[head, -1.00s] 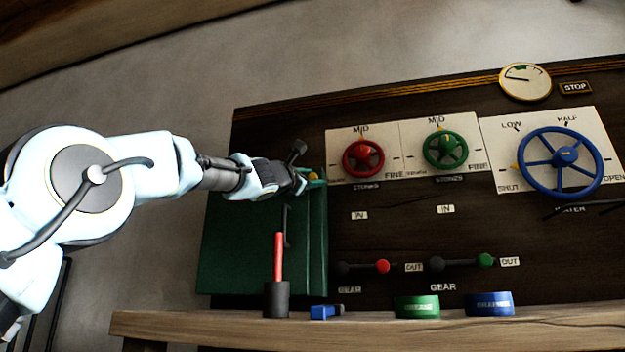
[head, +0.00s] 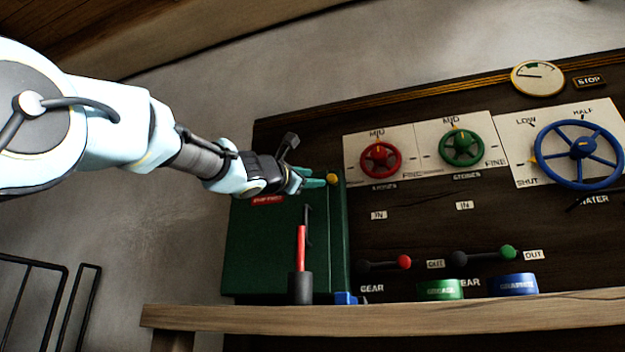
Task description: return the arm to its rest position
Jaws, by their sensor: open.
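My arm reaches in from the left in the head view. My gripper (head: 318,178) is in front of the upper part of a dark green cabinet (head: 290,240) at the left end of the dark panel. Its fingers point right, toward a small yellow knob (head: 332,179) near the cabinet's top right. The gripper is open with nothing visible in it. Whether the fingers touch the knob or cabinet cannot be told from this angle.
A wooden shelf (head: 400,312) below holds a red-handled tool in a dark holder (head: 300,288), a blue item (head: 346,298), a green tin (head: 440,289) and a blue tin (head: 513,285). The panel has red (head: 380,159), green (head: 461,147) and blue (head: 580,150) wheels. Bare wall is at left.

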